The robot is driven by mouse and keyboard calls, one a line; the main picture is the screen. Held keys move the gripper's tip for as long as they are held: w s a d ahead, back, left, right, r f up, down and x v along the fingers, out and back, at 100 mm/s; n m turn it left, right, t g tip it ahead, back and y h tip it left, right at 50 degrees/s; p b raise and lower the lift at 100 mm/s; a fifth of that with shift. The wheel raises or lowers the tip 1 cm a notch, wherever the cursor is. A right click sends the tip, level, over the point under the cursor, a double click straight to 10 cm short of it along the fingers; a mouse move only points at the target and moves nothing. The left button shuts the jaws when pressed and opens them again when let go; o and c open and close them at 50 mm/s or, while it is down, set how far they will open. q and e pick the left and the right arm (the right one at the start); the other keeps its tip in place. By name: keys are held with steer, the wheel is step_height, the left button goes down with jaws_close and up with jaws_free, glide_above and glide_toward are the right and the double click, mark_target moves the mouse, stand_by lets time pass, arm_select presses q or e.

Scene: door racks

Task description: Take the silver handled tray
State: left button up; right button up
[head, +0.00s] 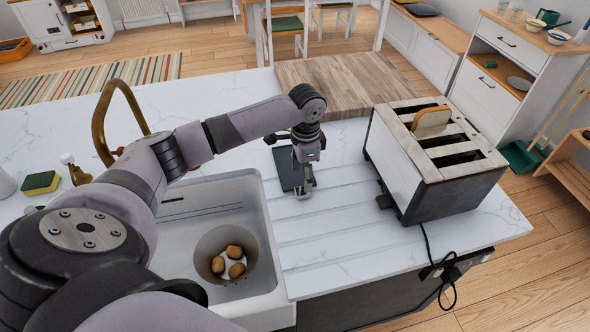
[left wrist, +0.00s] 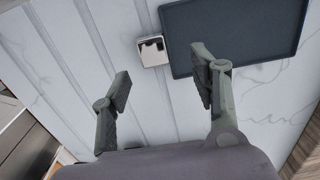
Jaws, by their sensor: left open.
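A dark blue-grey flat tray (head: 284,165) lies on the white marble counter between the sink and the toaster. My left gripper (head: 304,182) is above the tray's near right part and hides some of it. In the left wrist view the tray (left wrist: 240,38) fills the upper right, with a small shiny silver handle (left wrist: 152,51) at its left edge. My left gripper (left wrist: 161,68) is open there, its fingers apart with nothing between them. The handle appears beyond the gap between the fingertips. I cannot see my right gripper.
A toaster (head: 432,160) with bread in a slot stands to the right, its cord over the counter edge. The sink (head: 185,210) with a few potatoes (head: 235,254) lies to the left. A wooden board (head: 340,85) is behind the tray. The grooved counter in front is clear.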

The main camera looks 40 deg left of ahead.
arm_select(q)
steer(key=f, duration=0.1)
steer(key=f+p, duration=0.1)
steer(key=f, duration=0.1)
steer(key=f+p, duration=0.1)
steer(key=shift+s+d+f, duration=0.15)
steer(key=shift+d, duration=0.2)
steer(key=shift+f, duration=0.3)
steer(key=shift+c, duration=0.5)
jaws_close()
